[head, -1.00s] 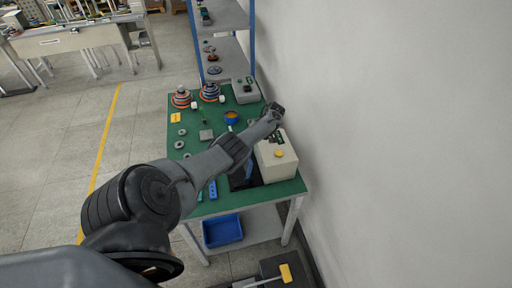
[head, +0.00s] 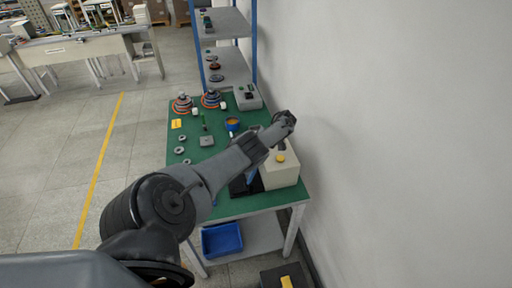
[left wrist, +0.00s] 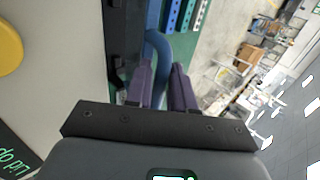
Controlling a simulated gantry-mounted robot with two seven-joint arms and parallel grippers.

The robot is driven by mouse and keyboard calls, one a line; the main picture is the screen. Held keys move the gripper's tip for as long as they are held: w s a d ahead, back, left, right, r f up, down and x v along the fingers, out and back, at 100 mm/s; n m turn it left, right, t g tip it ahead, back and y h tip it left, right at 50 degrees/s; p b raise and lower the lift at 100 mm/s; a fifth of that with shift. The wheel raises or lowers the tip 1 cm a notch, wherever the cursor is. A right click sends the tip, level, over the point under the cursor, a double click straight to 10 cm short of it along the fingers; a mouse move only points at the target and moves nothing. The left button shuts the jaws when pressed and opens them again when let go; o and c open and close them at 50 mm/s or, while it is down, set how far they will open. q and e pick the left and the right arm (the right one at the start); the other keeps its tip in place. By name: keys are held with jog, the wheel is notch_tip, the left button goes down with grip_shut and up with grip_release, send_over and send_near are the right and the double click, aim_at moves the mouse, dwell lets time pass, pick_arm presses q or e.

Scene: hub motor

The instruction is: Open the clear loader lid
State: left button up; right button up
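The loader is a cream box (head: 282,168) with a yellow button on top, at the near right of the green bench. A black part (head: 240,186) and a small blue part (head: 251,176) sit at its left side. The clear lid itself cannot be made out. In the left wrist view, my left gripper (left wrist: 162,68) has its two fingers apart, with a curved blue part (left wrist: 156,48) showing between and beyond them. Contact cannot be told. The yellow button (left wrist: 8,48) is at the left edge there. My right gripper is out of view.
A wall stands close on the right. A blue bin (head: 222,239) is on the lower shelf.

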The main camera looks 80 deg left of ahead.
pick_arm(q)
jog(key=shift+o, duration=1.3)
jog(key=shift+d+f, duration=0.15)
jog(key=shift+d, duration=0.1)
jog(key=shift+a+r, duration=0.2)
jog(key=shift+a, duration=0.05)
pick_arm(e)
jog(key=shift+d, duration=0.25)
pick_arm(q)
jog(key=shift+w, duration=0.1)
jog(key=b+v, duration=0.7)
jog(key=v, duration=0.3)
jog(key=shift+r, duration=0.3)
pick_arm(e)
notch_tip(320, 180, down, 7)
pick_arm(q)
jog(key=shift+w, duration=0.15)
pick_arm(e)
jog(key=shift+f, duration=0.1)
